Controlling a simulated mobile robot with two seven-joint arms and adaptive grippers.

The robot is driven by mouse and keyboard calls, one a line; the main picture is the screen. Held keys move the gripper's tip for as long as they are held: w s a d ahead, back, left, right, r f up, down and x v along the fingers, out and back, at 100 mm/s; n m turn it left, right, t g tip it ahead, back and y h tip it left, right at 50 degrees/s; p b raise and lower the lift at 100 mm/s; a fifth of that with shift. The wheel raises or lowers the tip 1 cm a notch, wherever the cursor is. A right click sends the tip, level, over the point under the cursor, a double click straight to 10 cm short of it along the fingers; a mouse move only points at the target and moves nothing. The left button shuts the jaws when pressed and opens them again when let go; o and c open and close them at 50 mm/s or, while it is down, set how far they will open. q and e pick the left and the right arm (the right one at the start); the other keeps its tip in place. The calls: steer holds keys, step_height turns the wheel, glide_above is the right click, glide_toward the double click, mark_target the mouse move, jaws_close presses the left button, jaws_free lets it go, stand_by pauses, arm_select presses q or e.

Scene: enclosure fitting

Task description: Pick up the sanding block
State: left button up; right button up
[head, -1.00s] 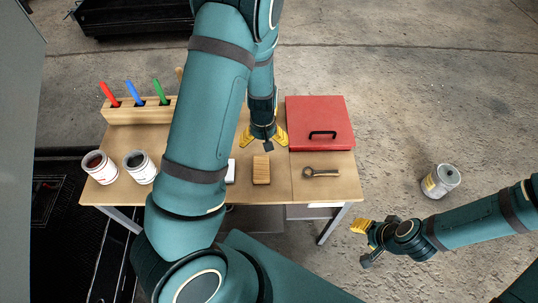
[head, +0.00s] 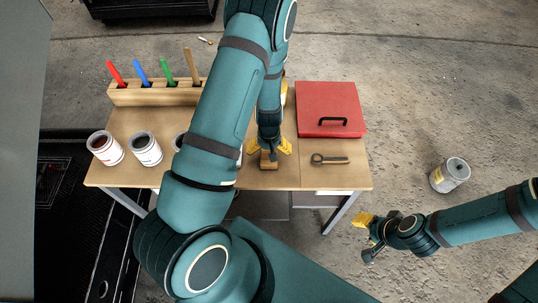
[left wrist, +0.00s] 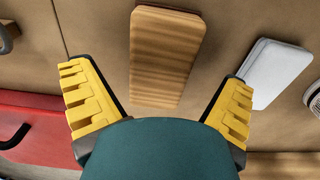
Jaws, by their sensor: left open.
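The sanding block, a light wooden block with rounded corners (head: 268,165), lies on the workbench near its front edge. In the left wrist view the block (left wrist: 164,55) lies flat beyond and between the two yellow fingers. My left gripper (head: 268,149) is open and empty above it, one finger to each side, and hides part of it in the head view. The gripper also shows in the left wrist view (left wrist: 157,82). My right gripper (head: 366,236) hangs off to the right of the bench, and its jaw opening is unclear.
A white block (left wrist: 268,72) lies beside the wooden one. A wrench (head: 330,159) and a red case (head: 328,101) are to the right. Paint cans (head: 146,151) and a pen rack (head: 150,97) are left. Another can (head: 450,175) stands on the floor.

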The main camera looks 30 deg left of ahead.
arm_select(q)
steer(key=shift+f, duration=0.6)
steer(key=c, duration=1.3)
steer(key=shift+r, duration=0.15)
step_height(320, 180, up, 10)
steer(key=shift+f+p, duration=0.1)
steer(key=shift+p, duration=0.9)
